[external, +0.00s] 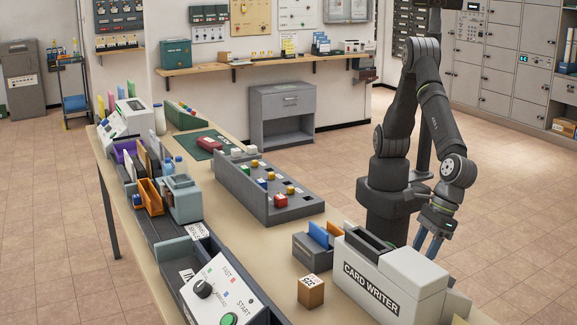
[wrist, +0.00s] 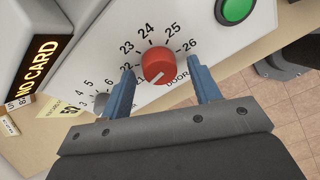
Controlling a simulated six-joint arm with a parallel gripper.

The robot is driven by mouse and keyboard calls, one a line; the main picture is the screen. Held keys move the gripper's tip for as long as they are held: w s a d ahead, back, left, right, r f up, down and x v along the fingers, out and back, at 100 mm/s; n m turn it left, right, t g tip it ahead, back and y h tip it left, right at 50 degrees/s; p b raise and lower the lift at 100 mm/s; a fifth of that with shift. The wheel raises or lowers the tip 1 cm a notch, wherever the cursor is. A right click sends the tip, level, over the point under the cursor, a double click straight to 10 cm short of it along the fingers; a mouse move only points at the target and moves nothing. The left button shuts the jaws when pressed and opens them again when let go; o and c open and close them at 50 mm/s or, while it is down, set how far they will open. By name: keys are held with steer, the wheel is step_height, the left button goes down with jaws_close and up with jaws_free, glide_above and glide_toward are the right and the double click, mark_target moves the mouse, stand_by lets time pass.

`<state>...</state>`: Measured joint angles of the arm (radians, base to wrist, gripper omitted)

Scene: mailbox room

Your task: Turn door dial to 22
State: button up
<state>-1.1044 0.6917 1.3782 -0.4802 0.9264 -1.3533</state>
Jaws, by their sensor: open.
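The door dial (wrist: 158,62) is a round red knob on a white sloped panel in the wrist view. Numbers 22 to 26 show around its upper side, and a partly covered DOOR label lies below it. My gripper (wrist: 160,72) is open, with one blue finger on each side of the dial and gaps between. In the external view my gripper (external: 431,246) is low behind the card writer (external: 390,280); the dial is hidden there.
A green button (wrist: 236,10) sits right of the dial, and a grey knob (wrist: 101,101) with small numbers is at left. A NO CARD display (wrist: 40,70) stands at far left. A cardboard cube (external: 311,291) and a small card tray (external: 315,250) stand beside the card writer.

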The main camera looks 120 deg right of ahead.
steer(key=c, duration=1)
steer(key=shift+m, duration=0.3)
steer(key=m, duration=0.3)
steer(key=shift+y, duration=0.3)
steer(key=shift+m+y, duration=0.4)
steer(key=shift+m, duration=1.5)
steer(key=o, duration=1)
